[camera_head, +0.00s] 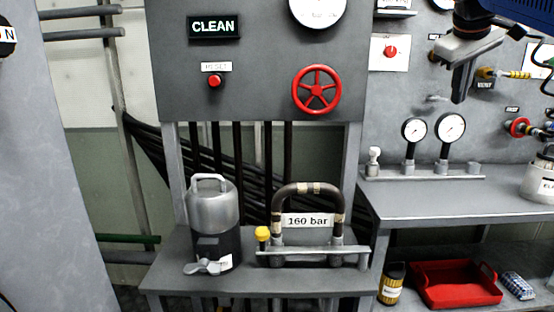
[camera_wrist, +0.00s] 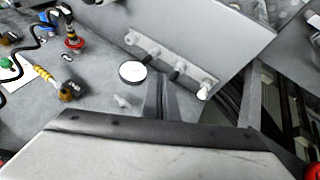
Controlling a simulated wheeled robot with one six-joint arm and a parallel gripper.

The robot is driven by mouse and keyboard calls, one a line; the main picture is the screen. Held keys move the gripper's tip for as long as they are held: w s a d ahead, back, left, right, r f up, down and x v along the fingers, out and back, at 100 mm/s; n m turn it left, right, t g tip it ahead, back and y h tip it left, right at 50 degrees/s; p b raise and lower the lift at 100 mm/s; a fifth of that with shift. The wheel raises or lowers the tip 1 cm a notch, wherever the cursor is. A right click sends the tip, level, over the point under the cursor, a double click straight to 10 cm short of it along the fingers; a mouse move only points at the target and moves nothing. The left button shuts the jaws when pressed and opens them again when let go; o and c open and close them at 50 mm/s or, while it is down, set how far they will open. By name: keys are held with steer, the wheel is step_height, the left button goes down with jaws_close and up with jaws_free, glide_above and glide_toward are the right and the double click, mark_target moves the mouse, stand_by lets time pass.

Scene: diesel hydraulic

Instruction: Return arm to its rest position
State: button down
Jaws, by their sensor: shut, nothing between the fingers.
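My gripper (camera_head: 459,97) is at the upper right of the head view, pointing down in front of the grey panel with the gauges. Its fingers are together and hold nothing. In the wrist view the closed fingers (camera_wrist: 160,100) show in the middle, with the grey gripper body across the bottom. A white round gauge (camera_wrist: 132,72) lies just left of the fingers in that view.
A red handwheel (camera_head: 317,90) and a red button (camera_head: 215,81) are on the middle panel. A silver-topped canister (camera_head: 213,205) and a looped hose (camera_head: 309,189) marked 160 bar stand on the lower bench. A red tray (camera_head: 456,284) is on the lower right shelf.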

steer(key=s+a+f+m+y, duration=0.1)
steer(key=s+a+f, duration=0.3)
steer(key=s+f, duration=0.4)
steer(key=s+a+f+y, duration=0.1)
steer(key=s+a+f, duration=0.3)
steer(key=f, duration=1.6)
steer(key=s+a+f+m+g+y, duration=0.1)
steer(key=s+a+f, duration=0.3)
steer(key=s+f, duration=0.8)
steer(key=shift+a+f+m+y, duration=0.25)
steer(key=shift+f+y, duration=0.35)
steer(key=shift+f, duration=0.35)
